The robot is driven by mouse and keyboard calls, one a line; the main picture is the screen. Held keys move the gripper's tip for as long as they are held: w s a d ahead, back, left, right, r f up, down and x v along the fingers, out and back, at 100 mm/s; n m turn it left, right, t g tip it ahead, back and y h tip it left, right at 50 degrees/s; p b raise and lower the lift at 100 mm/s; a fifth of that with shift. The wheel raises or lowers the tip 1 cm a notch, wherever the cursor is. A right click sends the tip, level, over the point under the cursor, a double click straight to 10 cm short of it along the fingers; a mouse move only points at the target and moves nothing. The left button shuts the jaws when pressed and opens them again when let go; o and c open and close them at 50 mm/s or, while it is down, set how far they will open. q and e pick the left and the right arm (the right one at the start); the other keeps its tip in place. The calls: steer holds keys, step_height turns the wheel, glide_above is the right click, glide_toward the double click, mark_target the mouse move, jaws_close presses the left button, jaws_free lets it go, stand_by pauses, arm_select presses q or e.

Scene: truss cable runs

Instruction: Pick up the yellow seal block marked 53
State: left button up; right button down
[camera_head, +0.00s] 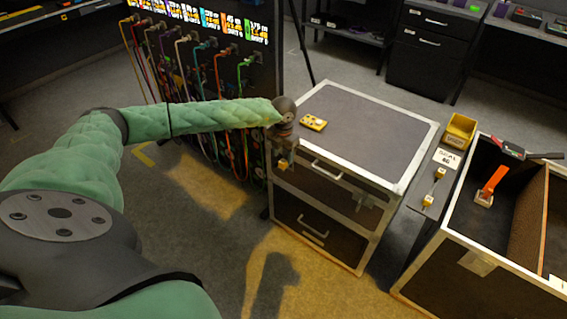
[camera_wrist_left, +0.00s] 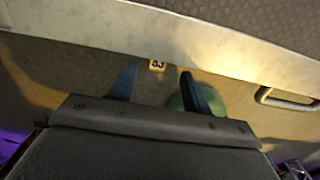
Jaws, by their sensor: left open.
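My left gripper (camera_head: 284,160) hangs at the front left corner of the flight case (camera_head: 345,131). It is open. In the left wrist view its two blue-grey fingers (camera_wrist_left: 157,84) stand apart. A small pale yellow block (camera_wrist_left: 157,65) with dark digits shows near the fingertips, between them, by the lower edge of the case's metal rim. The digits are turned and too small to read surely; they may be 53. A small yellowish patch (camera_head: 283,164) shows at the gripper in the head view. I cannot tell whether a finger touches the block. My right gripper is not in view.
A yellow device (camera_head: 313,122) lies on the case top. To the right, a strip holds small yellow blocks (camera_head: 428,200), a "SEAL 46" card (camera_head: 447,158) and a yellow bin (camera_head: 461,130). An open case (camera_head: 490,225) and a cable rack (camera_head: 190,60) stand nearby.

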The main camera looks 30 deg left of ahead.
mark_target(282, 162)
arm_select(q)
steer(key=shift+a+f+p, duration=0.15)
steer(key=shift+f+p, duration=0.2)
steer(key=shift+f, duration=1.4)
steer(key=c, duration=1.1)
steer(key=shift+o, duration=0.2)
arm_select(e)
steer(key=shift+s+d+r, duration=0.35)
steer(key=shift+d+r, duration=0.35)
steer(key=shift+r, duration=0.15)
arm_select(q)
steer(key=shift+r, duration=0.1)
